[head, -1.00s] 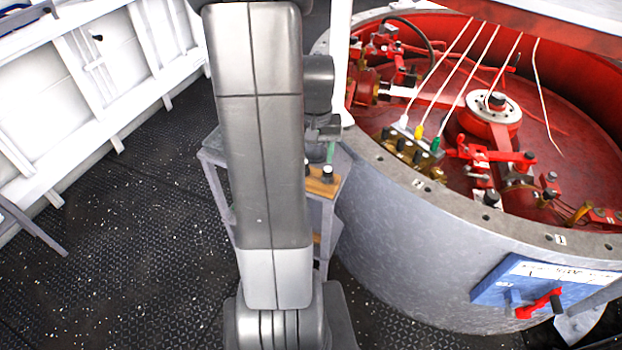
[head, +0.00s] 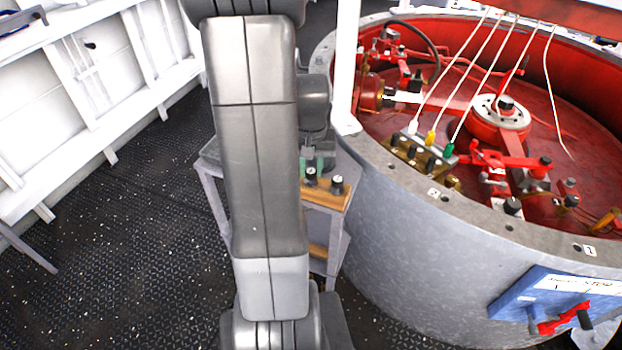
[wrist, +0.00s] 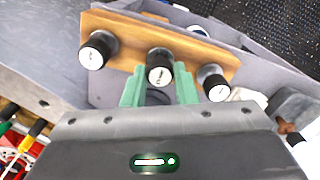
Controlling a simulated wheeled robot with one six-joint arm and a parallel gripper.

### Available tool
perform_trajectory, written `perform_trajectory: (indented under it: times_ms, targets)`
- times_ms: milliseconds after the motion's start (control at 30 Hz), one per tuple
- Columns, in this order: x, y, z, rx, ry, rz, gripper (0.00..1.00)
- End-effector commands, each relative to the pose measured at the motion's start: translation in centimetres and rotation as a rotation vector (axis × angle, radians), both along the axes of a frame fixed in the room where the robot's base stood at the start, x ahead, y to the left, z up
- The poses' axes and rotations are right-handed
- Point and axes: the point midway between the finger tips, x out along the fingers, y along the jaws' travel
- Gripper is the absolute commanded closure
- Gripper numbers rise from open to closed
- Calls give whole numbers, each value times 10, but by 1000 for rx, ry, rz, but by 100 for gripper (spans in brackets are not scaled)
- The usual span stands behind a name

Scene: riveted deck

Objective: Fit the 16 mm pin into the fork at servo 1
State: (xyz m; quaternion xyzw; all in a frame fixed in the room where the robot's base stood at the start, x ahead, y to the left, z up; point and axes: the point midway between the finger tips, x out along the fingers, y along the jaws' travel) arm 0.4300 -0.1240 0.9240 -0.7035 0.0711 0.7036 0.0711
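My gripper (wrist: 159,90) has green fingers, which also show in part in the head view (head: 318,164). The fingers are apart, one on each side of the middle pin (wrist: 160,68); contact is unclear. This pin stands with a left pin (wrist: 97,50) and a right pin (wrist: 213,82) in a wooden rack (wrist: 125,37). All have black knobs with pale marked tops; I cannot read the sizes. In the head view two knobs show on the rack (head: 328,197); my arm hides the rest. Rim label 1 (head: 589,250) is at the lower right; I cannot single out its fork.
The rack sits on a grey stand (head: 211,168) beside the round grey-walled pit (head: 400,250) with a red floor. Inside are red linkages (head: 505,160), a hub (head: 500,112) and a valve block with coloured plugs (head: 425,155). A blue panel (head: 515,300) with a red lever hangs outside.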

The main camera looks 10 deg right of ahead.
Motion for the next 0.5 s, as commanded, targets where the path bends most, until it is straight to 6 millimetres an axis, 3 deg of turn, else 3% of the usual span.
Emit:
perform_trajectory:
  times_ms: [100, 500]
  targets:
    - [0, 0, 0, 0, 0, 0, 98]
    - [0, 0, 10, 0, -1, 0, 98]
